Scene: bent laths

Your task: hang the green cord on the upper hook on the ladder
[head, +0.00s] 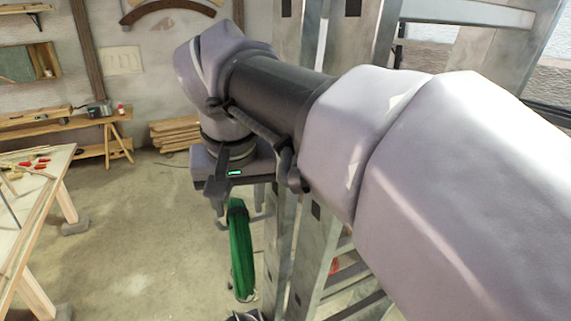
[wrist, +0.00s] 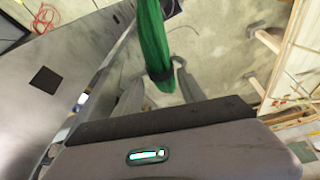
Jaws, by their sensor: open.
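The green cord (head: 242,255) hangs as a long narrow coil just below my gripper (head: 236,208), beside the ladder (head: 316,240). A dark band wraps its top end. In the wrist view the cord (wrist: 153,35) runs away from the camera, and its banded end lies between the tips of my open gripper (wrist: 160,72). I cannot tell whether the fingers touch it. The metal ladder also fills the left of the wrist view (wrist: 75,50). I cannot make out the upper hook, or what bears the cord; my arm covers much of the ladder in the head view.
A workbench (head: 28,215) with tools stands at the left. A low shelf bench (head: 75,125) and stacked boards (head: 175,131) are along the back wall. The concrete floor between the workbench and the ladder is clear.

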